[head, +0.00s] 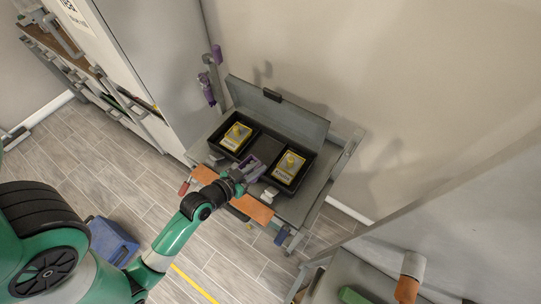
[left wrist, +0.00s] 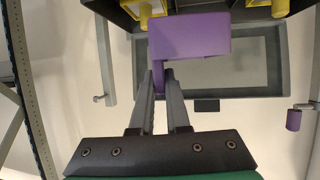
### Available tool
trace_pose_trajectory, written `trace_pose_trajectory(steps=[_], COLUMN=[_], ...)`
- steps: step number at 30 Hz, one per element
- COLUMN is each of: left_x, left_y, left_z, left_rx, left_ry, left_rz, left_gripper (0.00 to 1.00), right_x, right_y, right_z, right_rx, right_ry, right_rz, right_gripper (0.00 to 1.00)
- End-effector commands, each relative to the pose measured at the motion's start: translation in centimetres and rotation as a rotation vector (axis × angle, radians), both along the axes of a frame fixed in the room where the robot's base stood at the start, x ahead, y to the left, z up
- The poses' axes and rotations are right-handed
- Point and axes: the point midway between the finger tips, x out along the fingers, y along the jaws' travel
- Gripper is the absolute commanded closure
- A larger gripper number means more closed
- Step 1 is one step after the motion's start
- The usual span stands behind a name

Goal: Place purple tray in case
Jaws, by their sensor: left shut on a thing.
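The purple tray (head: 250,163) is at the front middle of the open grey case, partly hidden by my arm. It also shows large in the left wrist view (left wrist: 190,38). My left gripper (head: 241,174) is shut on it; in the left wrist view the fingers (left wrist: 162,76) close around a narrow purple tab under the tray. The case (head: 302,177) sits on the rolling rack, with its lid (head: 275,108) raised at the back. Whether the tray touches the case floor cannot be told. My right gripper is not in view.
Two black bins with yellow items (head: 237,136) (head: 289,168) sit left and right in the case, with a dark gap between. A small white object (head: 269,195) lies at the front. An orange-brown strip (head: 249,208) runs along the rack's front. A blue box (head: 112,242) stands on the floor.

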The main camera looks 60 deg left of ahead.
Motion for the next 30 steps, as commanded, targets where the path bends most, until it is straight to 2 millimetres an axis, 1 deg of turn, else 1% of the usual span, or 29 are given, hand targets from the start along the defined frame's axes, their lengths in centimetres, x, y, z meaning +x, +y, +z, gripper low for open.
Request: trace_pose_trajectory(steps=[1,3,4,6,9,13,14,17,23,24,25,27,30], left_x=[-1.1,-2.4,-2.9,-3.8,-4.4,-4.2,-3.9,-2.2,3.2,4.3,4.9,6.0,7.5], left_y=[2.4,4.5,5.1,6.2,6.8,6.9,6.9,7.5,9.5,9.9,10.1,10.6,11.1], left_z=[-0.9,-0.4,-0.2,0.3,0.8,0.9,0.8,0.1,-2.6,-3.1,-3.9,-5.8,-7.6], left_rx=[0.005,0.01,0.012,0.018,0.023,0.023,0.023,0.022,0.023,0.023,0.021,0.021,0.021], left_ry=[-0.008,-0.011,-0.011,-0.011,-0.011,-0.01,-0.01,-0.01,-0.01,-0.01,-0.009,-0.008,-0.01], left_rz=[0.058,0.104,0.119,0.141,0.152,0.151,0.15,0.147,0.148,0.148,0.149,0.15,0.15], left_gripper=[1.0,1.0,1.0,1.0,1.0,1.0,1.0,1.0,1.0,1.0,1.0,1.0,1.0], right_x=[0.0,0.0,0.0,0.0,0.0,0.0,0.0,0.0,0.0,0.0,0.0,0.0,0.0], right_y=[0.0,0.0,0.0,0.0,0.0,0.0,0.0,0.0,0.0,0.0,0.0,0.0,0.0], right_z=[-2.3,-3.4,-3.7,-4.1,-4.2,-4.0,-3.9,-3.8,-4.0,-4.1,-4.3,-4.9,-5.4], right_rx=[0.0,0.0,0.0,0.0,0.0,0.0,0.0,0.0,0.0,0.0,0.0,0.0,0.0], right_ry=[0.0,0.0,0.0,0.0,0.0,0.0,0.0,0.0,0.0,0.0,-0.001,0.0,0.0], right_rz=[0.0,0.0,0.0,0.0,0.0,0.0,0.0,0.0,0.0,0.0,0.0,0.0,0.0], right_gripper=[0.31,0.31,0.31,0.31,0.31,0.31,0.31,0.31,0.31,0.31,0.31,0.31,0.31])
